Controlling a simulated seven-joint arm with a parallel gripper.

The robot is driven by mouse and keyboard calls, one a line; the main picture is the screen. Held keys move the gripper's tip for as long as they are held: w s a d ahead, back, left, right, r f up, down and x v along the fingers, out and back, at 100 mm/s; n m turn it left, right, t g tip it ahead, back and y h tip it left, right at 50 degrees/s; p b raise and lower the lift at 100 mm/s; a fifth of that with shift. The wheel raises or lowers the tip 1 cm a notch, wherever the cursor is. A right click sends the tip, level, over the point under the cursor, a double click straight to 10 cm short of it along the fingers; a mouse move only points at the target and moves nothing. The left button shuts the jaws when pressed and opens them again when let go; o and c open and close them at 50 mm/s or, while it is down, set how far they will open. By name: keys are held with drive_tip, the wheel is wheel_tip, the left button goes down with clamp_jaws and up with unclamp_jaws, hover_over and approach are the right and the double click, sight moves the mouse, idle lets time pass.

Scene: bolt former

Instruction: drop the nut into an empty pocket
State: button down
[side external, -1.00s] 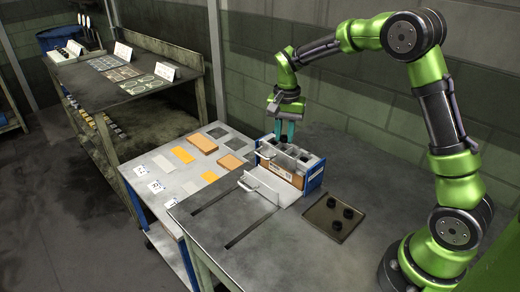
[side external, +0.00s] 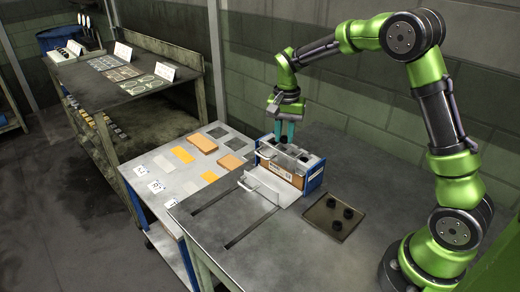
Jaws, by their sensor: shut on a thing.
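My gripper (side external: 283,138) points down over the rear left part of the pocketed box (side external: 283,172), which has blue ends and a brown front. Its teal fingers are shut on a dark nut (side external: 284,140), which is small and hard to make out between the tips. The nut is at or just above the box's top. The pockets (side external: 305,157) show as dark openings along the top. The fingers and handle partly hide those on the left, and I cannot tell which are empty.
A metal plate with a handle (side external: 262,190) stands in front of the box. A side table (side external: 165,165) with flat coloured pieces is at left. The bench right of the box is clear around the tray.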

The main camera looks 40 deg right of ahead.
drive_tip(key=shift+f, duration=0.7)
drive_tip(key=c, duration=0.9)
unclamp_jaws()
drive_tip(key=shift+o, duration=0.2)
drive_tip(key=shift+r, duration=0.1)
wheel_tip(320, 180, up, 17)
